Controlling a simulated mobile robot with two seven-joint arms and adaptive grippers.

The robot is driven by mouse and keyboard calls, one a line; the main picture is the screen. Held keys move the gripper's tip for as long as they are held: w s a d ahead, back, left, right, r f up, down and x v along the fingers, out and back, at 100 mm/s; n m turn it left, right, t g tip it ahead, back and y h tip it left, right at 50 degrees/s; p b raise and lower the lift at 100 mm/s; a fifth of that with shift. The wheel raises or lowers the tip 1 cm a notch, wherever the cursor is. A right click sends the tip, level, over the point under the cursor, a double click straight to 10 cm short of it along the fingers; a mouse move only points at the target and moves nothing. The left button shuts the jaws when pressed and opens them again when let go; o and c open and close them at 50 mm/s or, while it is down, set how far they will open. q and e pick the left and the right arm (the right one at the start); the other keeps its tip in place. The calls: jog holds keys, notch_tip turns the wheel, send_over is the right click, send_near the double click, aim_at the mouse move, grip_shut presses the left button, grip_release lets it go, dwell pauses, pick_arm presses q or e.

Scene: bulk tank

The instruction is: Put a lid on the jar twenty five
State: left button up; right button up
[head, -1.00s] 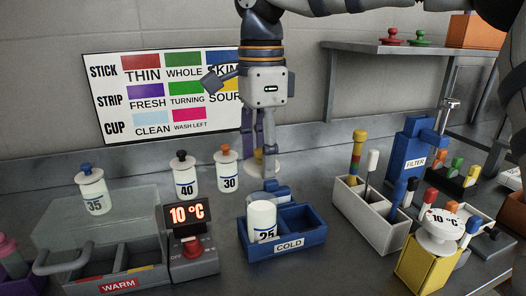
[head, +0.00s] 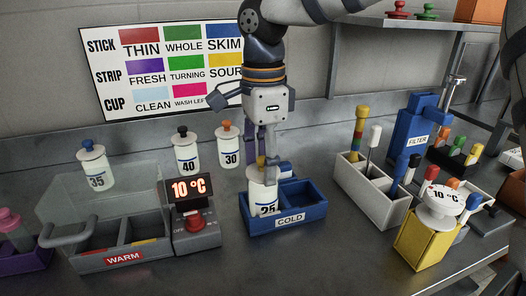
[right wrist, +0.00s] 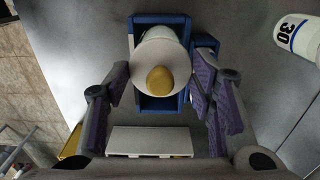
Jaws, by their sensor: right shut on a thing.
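Jar 25 (head: 264,201) is white and stands upright in the left compartment of the blue COLD box (head: 290,221). A round white lid with a yellow knob (right wrist: 160,79) is between the fingers of my right gripper (right wrist: 163,84), which is shut on it. In the head view the lid (head: 257,174) is right over the mouth of jar 25; I cannot tell whether it touches the rim. In the right wrist view the lid hides most of the jar. My left gripper is not in view.
Lidded jars 35 (head: 96,168), 40 (head: 186,153) and 30 (head: 229,147) stand behind. A pale tool holder (head: 372,200) and yellow block (head: 426,243) are right. The front counter is clear.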

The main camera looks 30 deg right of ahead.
jog(key=o, duration=1)
notch_tip(320, 180, up, 12)
jog(key=shift+f, duration=0.1)
